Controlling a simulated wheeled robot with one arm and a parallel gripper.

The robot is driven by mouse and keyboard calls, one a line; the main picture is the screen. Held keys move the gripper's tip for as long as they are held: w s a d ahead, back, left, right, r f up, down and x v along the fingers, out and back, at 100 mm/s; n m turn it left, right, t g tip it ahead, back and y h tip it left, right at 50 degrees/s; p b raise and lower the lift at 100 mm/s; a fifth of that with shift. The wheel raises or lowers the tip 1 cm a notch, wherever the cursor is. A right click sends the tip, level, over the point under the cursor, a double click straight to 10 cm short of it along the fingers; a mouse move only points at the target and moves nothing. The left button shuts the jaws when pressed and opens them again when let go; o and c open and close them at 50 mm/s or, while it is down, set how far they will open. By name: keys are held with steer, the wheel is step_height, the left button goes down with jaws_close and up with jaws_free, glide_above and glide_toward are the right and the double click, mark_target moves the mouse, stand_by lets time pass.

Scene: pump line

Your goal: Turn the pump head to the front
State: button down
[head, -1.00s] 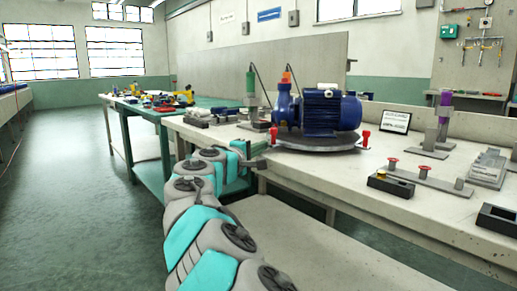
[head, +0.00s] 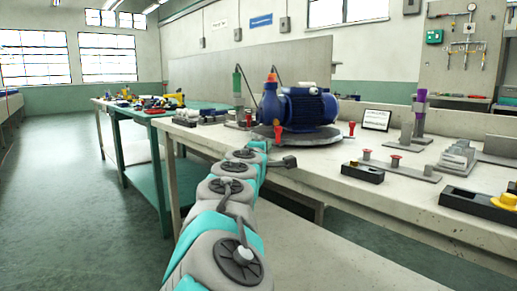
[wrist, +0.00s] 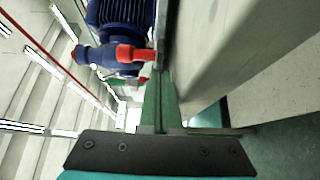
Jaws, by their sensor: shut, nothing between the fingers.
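The blue pump (head: 305,108) lies on a round grey turntable (head: 318,137) on the workbench. Its pump head (head: 269,103), with an orange cap on top, faces left in the head view, and its finned motor is on the right. Red handles stand at the turntable's rim, one at the front left (head: 278,134) and one at the right (head: 351,129). My gripper (head: 288,162) is shut and empty at the bench's front edge, apart from the turntable and below the front handle. The wrist view is turned sideways and shows the pump (wrist: 115,14) and a red handle (wrist: 135,53) ahead of my gripper (wrist: 160,127).
A green bench (head: 142,114) with small parts stands at left. The floor at left is clear.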

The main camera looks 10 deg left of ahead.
steer(key=shift+s+d, duration=0.2)
steer(key=shift+d, duration=0.55)
steer(key=shift+s+d, duration=0.25)
steer(key=shift+d, duration=0.45)
steer(key=shift+s+d, duration=0.2)
steer(key=shift+d, duration=0.55)
